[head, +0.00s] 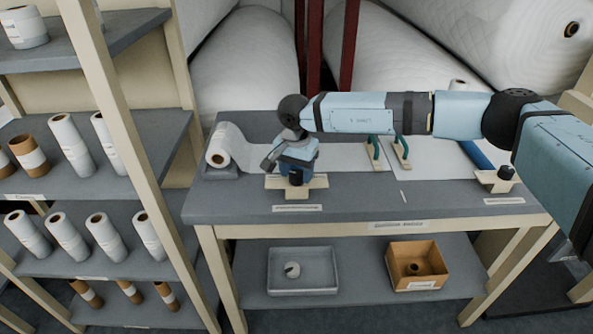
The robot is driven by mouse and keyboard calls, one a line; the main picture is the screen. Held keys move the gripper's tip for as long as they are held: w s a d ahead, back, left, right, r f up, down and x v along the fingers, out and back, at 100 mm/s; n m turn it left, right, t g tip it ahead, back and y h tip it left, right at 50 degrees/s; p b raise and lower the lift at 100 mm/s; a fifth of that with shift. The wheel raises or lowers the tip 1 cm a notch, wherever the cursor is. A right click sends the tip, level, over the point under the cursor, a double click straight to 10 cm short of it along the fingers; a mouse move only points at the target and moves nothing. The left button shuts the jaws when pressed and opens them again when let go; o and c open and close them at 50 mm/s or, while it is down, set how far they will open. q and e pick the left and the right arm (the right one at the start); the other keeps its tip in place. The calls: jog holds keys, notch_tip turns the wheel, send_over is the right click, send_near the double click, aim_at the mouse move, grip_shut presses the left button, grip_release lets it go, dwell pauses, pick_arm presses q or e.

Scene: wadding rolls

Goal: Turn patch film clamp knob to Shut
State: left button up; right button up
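A dark knob (296,178) stands on a beige block (312,183) at the left front of the workbench, behind a small label too small to read. A second dark knob (506,173) sits on a similar beige block (497,182) at the right. I cannot read which one is the patch film clamp, or its setting. My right arm reaches in from the right, and my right gripper (294,166) points down right at the left knob. The fingers are mostly hidden, so contact and opening are unclear. My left gripper is out of view.
A white film roll (218,158) lies at the bench's left end. Green-handled tools (401,152) stand mid-bench. The lower shelf holds a grey tray (303,287) and a cardboard box (418,283). A rack with rolls (66,140) stands left; large wadding rolls (400,65) lie behind.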

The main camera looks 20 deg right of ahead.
jog(key=c, duration=0.6)
